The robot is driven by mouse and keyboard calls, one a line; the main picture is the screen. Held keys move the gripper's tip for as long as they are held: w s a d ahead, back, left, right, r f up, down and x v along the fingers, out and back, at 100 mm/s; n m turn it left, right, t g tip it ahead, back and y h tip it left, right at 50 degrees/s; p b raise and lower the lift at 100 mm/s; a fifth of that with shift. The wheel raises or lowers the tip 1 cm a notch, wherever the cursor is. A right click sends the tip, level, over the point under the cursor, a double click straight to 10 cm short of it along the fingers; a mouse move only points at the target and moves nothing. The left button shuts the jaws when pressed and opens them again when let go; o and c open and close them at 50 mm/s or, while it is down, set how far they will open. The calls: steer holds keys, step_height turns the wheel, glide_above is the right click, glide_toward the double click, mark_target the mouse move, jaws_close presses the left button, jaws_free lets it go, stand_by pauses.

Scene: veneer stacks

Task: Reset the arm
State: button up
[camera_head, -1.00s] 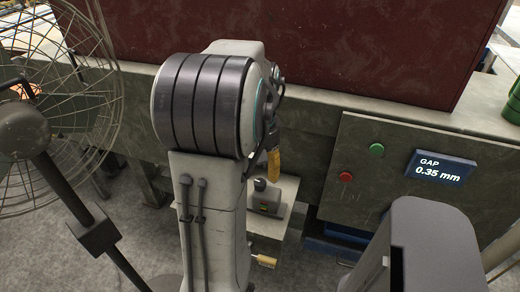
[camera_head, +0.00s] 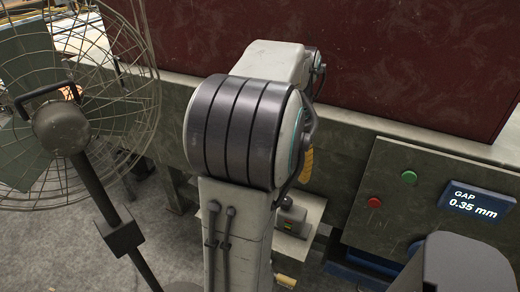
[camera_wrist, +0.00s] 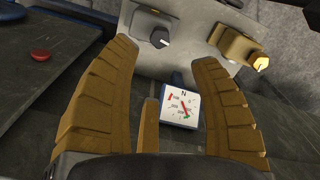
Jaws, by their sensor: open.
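My gripper (camera_wrist: 165,52) is open in the wrist view, with its two ribbed tan fingers spread wide. Nothing is held between them. A small white gauge (camera_wrist: 180,108) with an "N", a red mark and a red-green needle shows between the fingers; how far below it lies I cannot tell. In the head view my arm stands upright in the middle and bends over towards the bench. Only a yellow bit of the gripper (camera_head: 306,165) shows behind the arm; the rest is hidden.
A wire-cage fan (camera_head: 60,120) stands close on the left. A bench (camera_head: 350,125) carries a dark red block (camera_head: 400,60). A control panel (camera_head: 400,225) with a "GAP 0.35 mm" display (camera_head: 476,203) is at right. The wrist view shows a black knob (camera_wrist: 158,39) and a yellow knobbed unit (camera_wrist: 237,45).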

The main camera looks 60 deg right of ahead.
stand_by(0.4)
steer(key=f+m, duration=0.1)
steer(key=d+f+m, duration=0.1)
steer(key=m, duration=0.1)
steer(key=shift+w+d+f+h, duration=0.1)
steer(key=shift+d+f+h, duration=0.05)
steer(key=shift+h, duration=0.25)
steer(key=shift+a+f+m, duration=0.6)
steer(key=shift+a+f, duration=0.35)
steer(key=shift+f, duration=0.25)
steer(key=w+a+n+t, duration=0.1)
steer(key=w+a+n, duration=0.3)
steer(key=a, duration=0.6)
steer(key=w+a+n+t, duration=0.1)
steer(key=w+a+n, duration=0.3)
steer(key=a, duration=0.7)
steer(key=w+a+n+t, duration=0.1)
steer(key=w+a+n, duration=0.3)
steer(key=a+n, duration=0.3)
steer(key=a, duration=0.3)
steer(key=shift+w+a+r+t+y, duration=0.3)
steer(key=shift+w+a+y, duration=0.05)
steer(key=shift+a+y, duration=0.05)
